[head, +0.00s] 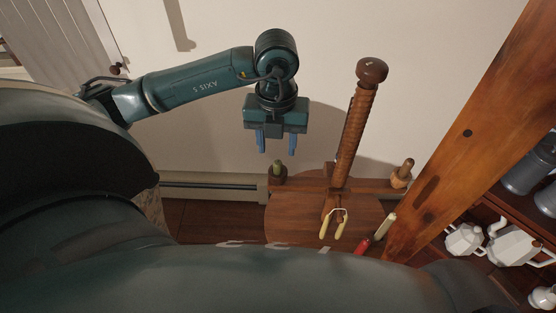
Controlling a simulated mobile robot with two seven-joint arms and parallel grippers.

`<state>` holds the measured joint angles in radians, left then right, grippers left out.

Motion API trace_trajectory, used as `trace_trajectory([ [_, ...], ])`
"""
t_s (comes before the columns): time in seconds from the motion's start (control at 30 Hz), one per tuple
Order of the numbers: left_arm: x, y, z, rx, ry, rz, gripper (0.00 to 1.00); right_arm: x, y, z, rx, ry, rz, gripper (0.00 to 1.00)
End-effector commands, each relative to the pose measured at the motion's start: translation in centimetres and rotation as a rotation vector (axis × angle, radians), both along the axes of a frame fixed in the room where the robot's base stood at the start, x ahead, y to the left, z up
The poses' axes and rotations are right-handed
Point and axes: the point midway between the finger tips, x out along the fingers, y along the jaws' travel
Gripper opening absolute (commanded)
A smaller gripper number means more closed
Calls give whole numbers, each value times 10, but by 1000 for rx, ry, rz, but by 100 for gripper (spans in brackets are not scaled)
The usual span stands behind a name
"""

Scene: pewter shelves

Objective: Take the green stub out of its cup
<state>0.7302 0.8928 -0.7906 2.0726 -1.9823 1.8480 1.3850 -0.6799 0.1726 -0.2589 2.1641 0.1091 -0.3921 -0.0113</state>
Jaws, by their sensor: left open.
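The green stub (279,164) stands upright in a dark cup (278,175) at the left end of a wooden crossbar. Only its top shows above the rim. My left gripper (276,147) hangs above the stub with its two blue fingers pointing down. The gripper is open and empty, and its fingertips appear a little above the stub, one to each side in the picture. How far it is from the stub in depth I cannot tell. My right gripper is not in view.
A tall threaded wooden post (356,125) with a dark knob rises right of the gripper. A second cup (401,179) holds a brown stub. A wooden shelf upright (460,130) and white pots (512,243) stand at right.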

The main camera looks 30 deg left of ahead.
Motion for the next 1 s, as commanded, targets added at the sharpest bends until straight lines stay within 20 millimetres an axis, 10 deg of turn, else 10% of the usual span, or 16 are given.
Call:
trace_trajectory([
  [0.57,-2,-4,-45,0,3,-2,44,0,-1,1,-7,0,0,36],
  [1.0,-2,-4,-45,-1,2,-2,9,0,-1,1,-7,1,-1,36],
])
